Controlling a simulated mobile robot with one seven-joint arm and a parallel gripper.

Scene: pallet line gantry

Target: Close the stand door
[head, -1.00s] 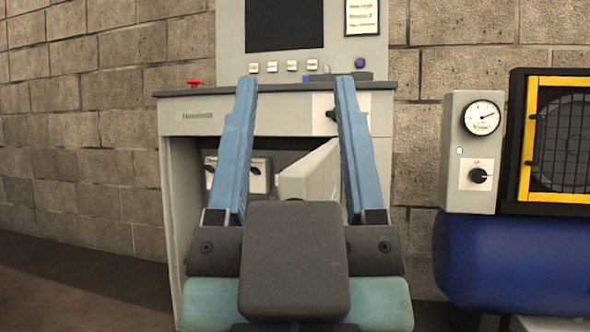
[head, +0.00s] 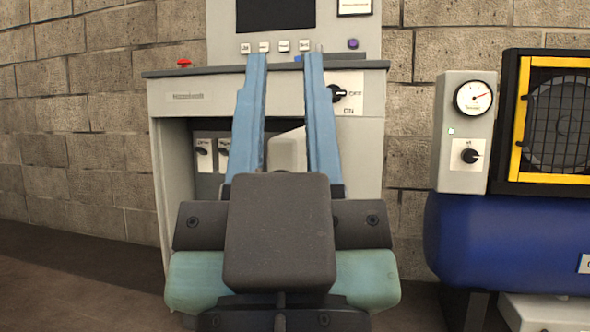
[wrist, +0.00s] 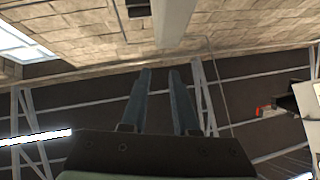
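The stand (head: 370,153) is a grey cabinet with an open front bay. A pale grey panel, apparently its door (head: 286,152), stands out of the bay and shows between my gripper's fingers in the head view. Its lower part is hidden behind my gripper's body. My gripper (head: 285,58) has two long blue fingers pointing at the stand, with a clear gap between them. In the wrist view my gripper (wrist: 159,72) also shows this gap, with nothing visible between the fingers. I cannot tell whether a finger touches the panel.
Switches (head: 204,150) show inside the bay. A rotary knob (head: 339,93) is at the front's upper right, and a red button (head: 184,63) is on top at left. A blue tank (head: 505,245) with a gauge box (head: 465,130) stands at right. Floor at left is clear.

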